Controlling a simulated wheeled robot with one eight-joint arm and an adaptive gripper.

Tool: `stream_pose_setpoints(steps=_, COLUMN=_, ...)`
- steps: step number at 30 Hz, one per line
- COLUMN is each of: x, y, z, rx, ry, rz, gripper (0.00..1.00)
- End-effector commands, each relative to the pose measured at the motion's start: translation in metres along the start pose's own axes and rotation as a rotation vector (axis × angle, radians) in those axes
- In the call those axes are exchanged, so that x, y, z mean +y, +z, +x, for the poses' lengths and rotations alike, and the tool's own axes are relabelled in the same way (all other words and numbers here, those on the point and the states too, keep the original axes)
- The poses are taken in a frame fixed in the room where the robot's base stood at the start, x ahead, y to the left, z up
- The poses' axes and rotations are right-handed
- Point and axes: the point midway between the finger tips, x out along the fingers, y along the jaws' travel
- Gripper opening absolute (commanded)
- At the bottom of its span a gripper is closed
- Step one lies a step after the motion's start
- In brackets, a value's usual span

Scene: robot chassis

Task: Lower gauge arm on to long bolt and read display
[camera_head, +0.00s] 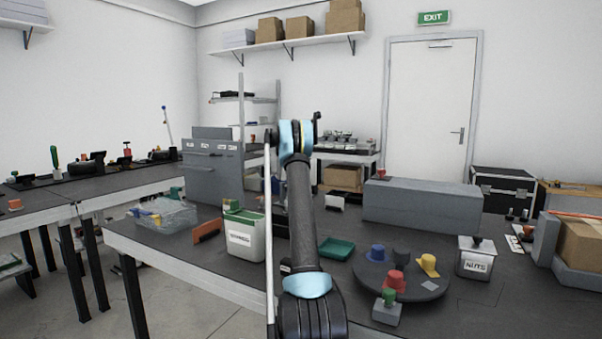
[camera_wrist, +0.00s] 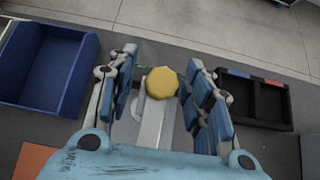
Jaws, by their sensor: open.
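In the wrist view my gripper (camera_wrist: 162,62) is open, with its blue-padded fingers apart. A yellow faceted knob (camera_wrist: 161,82) shows between the fingers, nearer the right one. I cannot tell whether it touches that finger. A pale metal bar (camera_wrist: 152,125) runs from the knob toward my palm. I cannot tell whether the knob and bar belong to the gauge. No long bolt or readable display can be made out. In the head view my arm reaches away over the bench, and the gripper cannot be made out.
In the wrist view, a blue bin (camera_wrist: 10,82) lies left and a black divided tray (camera_wrist: 252,101) right. In the head view, the bench holds a round turntable (camera_head: 372,283) with coloured pieces, a nuts box (camera_head: 476,262), a green-rimmed white bin (camera_head: 245,240) and a long grey block (camera_head: 420,207).

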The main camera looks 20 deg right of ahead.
Motion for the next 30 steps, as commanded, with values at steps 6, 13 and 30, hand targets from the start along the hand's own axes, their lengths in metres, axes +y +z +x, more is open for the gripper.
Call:
stream_pose_setpoints(steps=6, x=0.0, y=0.0, z=-0.015, rx=0.0, ry=0.0, rz=-0.001, gripper=0.46)
stream_pose_setpoints(steps=13, x=0.0, y=0.0, z=-0.051, rx=0.0, ry=0.0, rz=0.0, gripper=0.46)
stream_pose_setpoints(steps=30, x=0.002, y=-0.001, z=-0.117, rx=0.001, ry=0.001, rz=-0.001, gripper=0.46)
